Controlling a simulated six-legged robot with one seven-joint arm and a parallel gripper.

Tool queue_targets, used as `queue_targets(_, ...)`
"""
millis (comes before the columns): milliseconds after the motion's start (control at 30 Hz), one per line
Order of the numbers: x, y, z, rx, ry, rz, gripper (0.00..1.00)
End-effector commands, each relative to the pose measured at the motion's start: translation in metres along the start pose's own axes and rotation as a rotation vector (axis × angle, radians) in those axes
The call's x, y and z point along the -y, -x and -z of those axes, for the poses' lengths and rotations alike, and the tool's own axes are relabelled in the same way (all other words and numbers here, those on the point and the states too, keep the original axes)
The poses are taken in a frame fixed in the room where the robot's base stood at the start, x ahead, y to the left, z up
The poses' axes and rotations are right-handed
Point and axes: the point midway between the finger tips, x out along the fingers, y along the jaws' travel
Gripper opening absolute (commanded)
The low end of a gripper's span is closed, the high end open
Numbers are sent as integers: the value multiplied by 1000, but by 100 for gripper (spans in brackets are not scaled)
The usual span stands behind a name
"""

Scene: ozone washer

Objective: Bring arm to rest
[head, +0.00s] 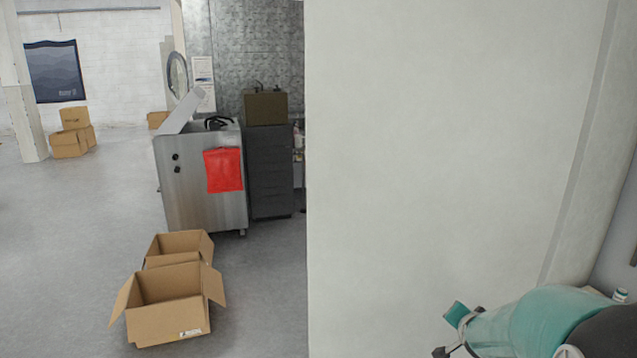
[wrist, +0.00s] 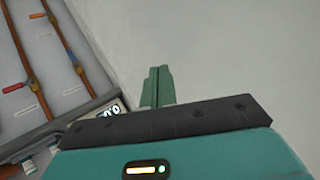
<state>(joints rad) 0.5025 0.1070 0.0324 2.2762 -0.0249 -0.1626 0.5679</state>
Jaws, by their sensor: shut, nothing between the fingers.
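My gripper (wrist: 158,86) shows in the wrist view with its two green fingers together and nothing between them. The fingers point at a plain pale wall (wrist: 230,50) and look clear of it, though the distance is hard to judge. In the head view, my teal arm is at the lower right, in front of the pale wall (head: 440,150).
Two open cardboard boxes (head: 168,303) (head: 180,243) lie on the floor at left. A steel washer (head: 190,185) with a red cloth (head: 223,170) stands behind them beside a dark cabinet (head: 270,170). Pipes with valve handles (wrist: 30,85) are at left in the wrist view.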

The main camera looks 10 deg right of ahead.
Motion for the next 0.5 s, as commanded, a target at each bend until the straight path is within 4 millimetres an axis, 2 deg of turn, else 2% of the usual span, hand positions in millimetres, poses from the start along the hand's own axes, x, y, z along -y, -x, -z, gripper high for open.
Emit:
queue_targets(33,18,22,-6,27,56,13,0)
queue_targets(200,55,87,-35,140,244,35,0)
queue_targets(333,71,140,-61,225,390,59,0)
queue_targets(500,77,210,-97,332,585,101,0)
